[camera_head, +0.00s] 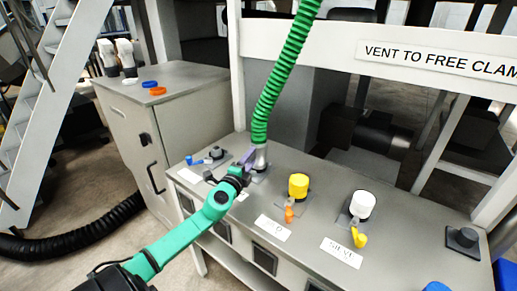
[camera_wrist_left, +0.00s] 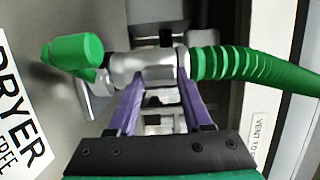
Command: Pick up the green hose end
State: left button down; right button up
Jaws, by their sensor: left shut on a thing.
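The green hose (camera_head: 283,75) hangs down from above to the grey bench, and its metal end (camera_head: 261,156) sits at a port behind my left gripper (camera_head: 247,160). In the left wrist view the ribbed green hose (camera_wrist_left: 240,77) comes in from the right to the silver metal end (camera_wrist_left: 148,68). The purple fingers of my left gripper (camera_wrist_left: 155,88) are shut on this metal end. A green rounded lever or knob (camera_wrist_left: 75,52) lies just left of the metal end. I cannot tell whether the end is still seated on the port. My right gripper is not in view.
The bench (camera_head: 325,205) has a yellow-capped port (camera_head: 298,185), a white-capped port (camera_head: 362,204) and a blue lever (camera_head: 196,161). A "SIEVE" label (camera_head: 341,252) lies near the front. A grey cabinet (camera_head: 128,130) stands left. A white beam (camera_head: 340,45) crosses behind.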

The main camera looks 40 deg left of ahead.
pick_arm(q)
jog(key=shift+r, duration=0.15)
notch_tip(320, 180, up, 20)
jog(key=p, duration=0.9)
jog(key=shift+a, duration=0.1)
